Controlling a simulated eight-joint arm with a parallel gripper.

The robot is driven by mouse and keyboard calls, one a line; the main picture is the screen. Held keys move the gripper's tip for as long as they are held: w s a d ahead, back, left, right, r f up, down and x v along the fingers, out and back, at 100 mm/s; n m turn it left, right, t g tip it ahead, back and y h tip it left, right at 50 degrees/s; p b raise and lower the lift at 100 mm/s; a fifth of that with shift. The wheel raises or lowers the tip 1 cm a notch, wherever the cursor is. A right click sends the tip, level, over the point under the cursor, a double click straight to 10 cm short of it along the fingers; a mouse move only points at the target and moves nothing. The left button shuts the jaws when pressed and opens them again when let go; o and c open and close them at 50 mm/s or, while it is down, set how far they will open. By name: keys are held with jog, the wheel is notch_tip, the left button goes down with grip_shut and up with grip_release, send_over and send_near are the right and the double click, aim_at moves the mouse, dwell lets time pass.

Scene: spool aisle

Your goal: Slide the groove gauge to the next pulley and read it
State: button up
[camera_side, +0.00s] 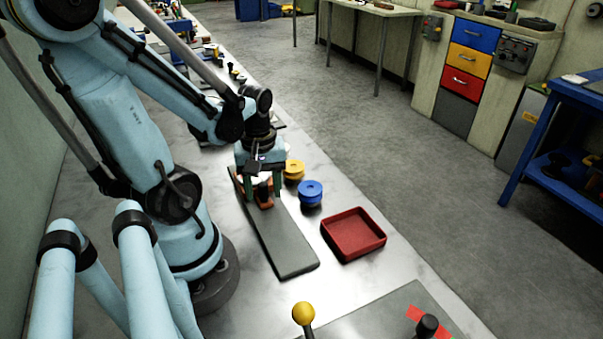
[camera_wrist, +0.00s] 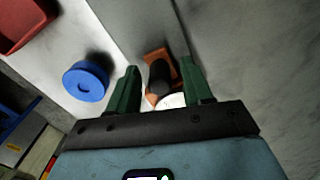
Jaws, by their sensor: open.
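An orange piece with a black knob (camera_side: 265,201), which looks like the groove gauge, sits on a long grey strip (camera_side: 283,240). In the wrist view the orange piece (camera_wrist: 151,99) and its dark knob lie between the two green fingers. My gripper (camera_side: 264,190) is open over it, pointing down; in the wrist view (camera_wrist: 160,68) the fingers stand apart on either side of the knob. I cannot tell whether they touch it. A blue pulley (camera_side: 311,190) and a yellow pulley (camera_side: 294,167) stand right of the strip. A white round part (camera_wrist: 172,101) is partly hidden by my gripper.
A red tray (camera_side: 352,234) stands right of the strip, near the bench edge; it also shows in the wrist view (camera_wrist: 22,22). A yellow-knobbed lever (camera_side: 303,314) and a black knob (camera_side: 427,325) are in front. Bare bench lies between strip and tray.

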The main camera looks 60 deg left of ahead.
jog(key=shift+c, duration=0.3)
grip_shut()
jog(key=a, duration=0.9)
jog(key=shift+a, duration=0.3)
jog(key=shift+o, duration=0.3)
grip_release()
jog(key=shift+d, duration=0.1)
notch_tip(320, 180, up, 12)
dwell(0.5)
